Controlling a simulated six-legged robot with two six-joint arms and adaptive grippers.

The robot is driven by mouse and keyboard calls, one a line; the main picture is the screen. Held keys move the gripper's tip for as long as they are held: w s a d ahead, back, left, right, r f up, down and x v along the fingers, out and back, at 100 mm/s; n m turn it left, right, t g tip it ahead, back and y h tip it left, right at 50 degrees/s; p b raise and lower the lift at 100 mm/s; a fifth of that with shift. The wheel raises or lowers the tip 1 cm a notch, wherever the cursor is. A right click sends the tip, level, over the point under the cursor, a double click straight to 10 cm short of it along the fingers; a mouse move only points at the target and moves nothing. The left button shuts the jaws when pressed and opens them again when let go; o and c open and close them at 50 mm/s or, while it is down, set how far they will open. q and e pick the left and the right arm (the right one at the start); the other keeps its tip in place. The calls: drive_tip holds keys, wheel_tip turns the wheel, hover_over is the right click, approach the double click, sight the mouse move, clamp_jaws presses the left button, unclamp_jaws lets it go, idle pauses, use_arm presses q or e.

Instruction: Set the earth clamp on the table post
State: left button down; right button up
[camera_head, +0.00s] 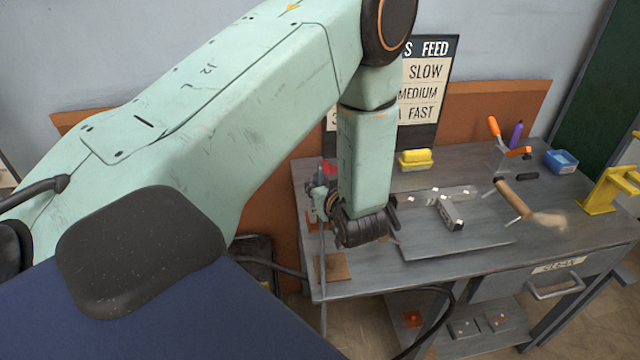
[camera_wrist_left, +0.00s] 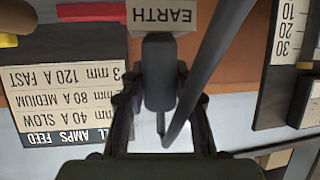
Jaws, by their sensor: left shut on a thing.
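My left gripper (camera_head: 334,204) is low over the left end of the grey table (camera_head: 460,262), mostly hidden behind my own wrist in the head view. In the left wrist view, its two dark fingers (camera_wrist_left: 160,98) are closed on the dark grey body of the earth clamp (camera_wrist_left: 158,75). A tag reading EARTH (camera_wrist_left: 176,16) shows upside down just beyond the clamp. A grey and red piece (camera_head: 325,178) shows beside the gripper in the head view; I cannot tell if it is clamp or post. The table post cannot be made out clearly. My right gripper is out of view.
A grey cable (camera_wrist_left: 215,60) crosses close to the clamp. A black cable (camera_head: 440,292) loops by the table's front. A feed chart (camera_head: 425,90) stands behind. A yellow block (camera_head: 415,160), a wooden-handled brush (camera_head: 515,200), a blue tub (camera_head: 562,161) and a yellow stand (camera_head: 605,192) are further right.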

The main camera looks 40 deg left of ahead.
use_arm(q)
drive_tip(key=shift+f, duration=0.3)
drive_tip(key=c, duration=0.9)
unclamp_jaws()
drive_tip(key=shift+d, duration=0.1)
drive_tip(key=shift+v, duration=3.65)
drive_tip(key=shift+d, duration=0.1)
